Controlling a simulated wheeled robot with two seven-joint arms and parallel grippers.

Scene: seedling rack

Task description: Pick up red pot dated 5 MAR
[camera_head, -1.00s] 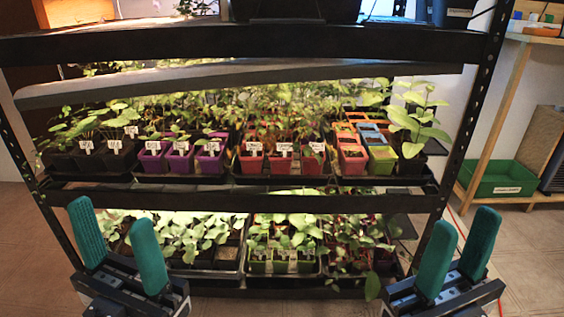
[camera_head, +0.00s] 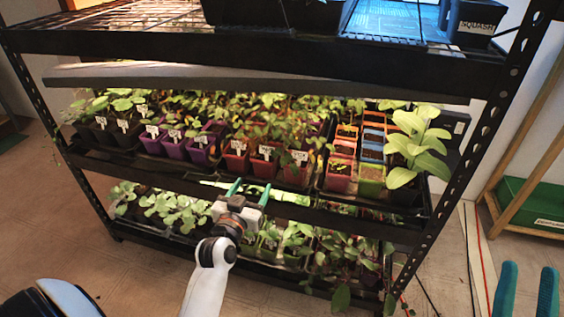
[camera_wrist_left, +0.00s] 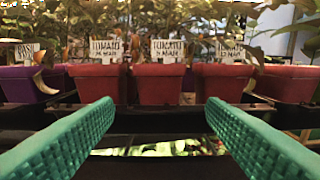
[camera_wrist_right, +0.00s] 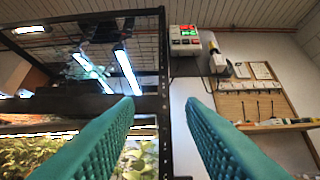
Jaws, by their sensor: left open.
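Three red pots with white tags stand in a row at the front of the middle shelf in the head view: left (camera_head: 236,164), middle (camera_head: 265,167) and right (camera_head: 296,175). The left wrist view shows a left red pot (camera_wrist_left: 98,88), a middle one (camera_wrist_left: 160,90) and a right one (camera_wrist_left: 221,86). Their tags read TOMATO; the dates are too small to read surely. My left gripper (camera_head: 249,190) is open and empty before the shelf edge, below and in front of these pots. In the left wrist view its fingers (camera_wrist_left: 159,106) frame the middle pot, apart from it. My right gripper (camera_head: 529,268) is open and empty at lower right.
Purple pots (camera_head: 175,146) stand left of the red ones; a large leafy plant (camera_head: 414,150) stands right. The black shelf edge (camera_head: 150,182) runs below the pots. A rack post (camera_head: 468,150) and a wooden stand with a green bin (camera_head: 530,207) are on the right.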

